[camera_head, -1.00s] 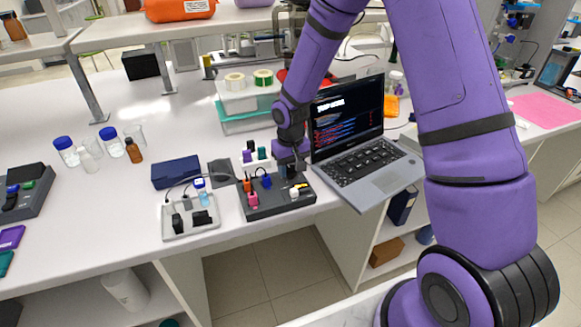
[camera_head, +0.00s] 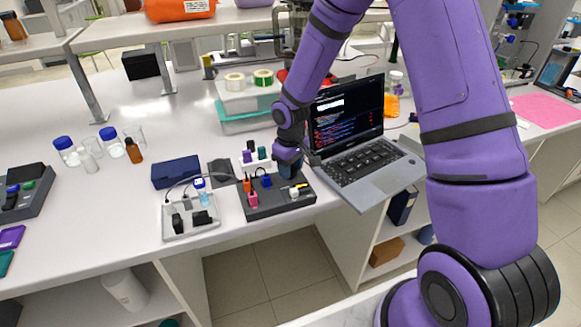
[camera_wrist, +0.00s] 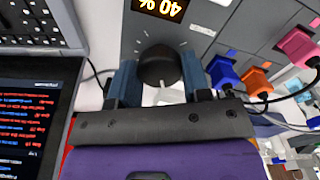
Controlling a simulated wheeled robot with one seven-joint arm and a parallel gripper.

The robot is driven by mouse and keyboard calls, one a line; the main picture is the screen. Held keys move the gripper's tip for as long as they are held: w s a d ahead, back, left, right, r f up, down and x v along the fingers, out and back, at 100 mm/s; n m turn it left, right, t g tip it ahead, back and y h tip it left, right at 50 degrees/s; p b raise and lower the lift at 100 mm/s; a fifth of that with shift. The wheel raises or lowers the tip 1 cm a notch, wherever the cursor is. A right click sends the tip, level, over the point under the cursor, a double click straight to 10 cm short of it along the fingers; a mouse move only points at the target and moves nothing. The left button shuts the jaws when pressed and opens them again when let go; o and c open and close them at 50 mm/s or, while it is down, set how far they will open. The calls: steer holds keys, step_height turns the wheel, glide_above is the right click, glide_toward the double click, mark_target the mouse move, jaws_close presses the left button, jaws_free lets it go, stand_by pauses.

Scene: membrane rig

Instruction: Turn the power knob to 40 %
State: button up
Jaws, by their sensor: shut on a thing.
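The power knob (camera_wrist: 160,66) is a round black knob on a dark grey control box, with tick marks around it. A lit display (camera_wrist: 160,9) beside it reads "40 %", upside down in the wrist view. My gripper (camera_wrist: 158,80) has its two blue fingers on either side of the knob and is shut on it. In the head view my gripper (camera_head: 289,166) stands at the back right of the control box (camera_head: 262,207); there the fingers hide the knob. A pale pointer shows at the knob's edge in the wrist view.
An open laptop (camera_head: 364,165) stands close to the right of my gripper. Blue (camera_wrist: 222,70), orange (camera_wrist: 256,80) and pink (camera_wrist: 298,46) plugs with cables sit in the box. A white tray (camera_head: 190,230) and a blue case (camera_head: 176,172) stand to the left.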

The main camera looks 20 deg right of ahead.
steer(key=o, duration=0.9)
step_height(320, 180, up, 11)
steer(key=shift+f, duration=0.1)
stand_by(0.7)
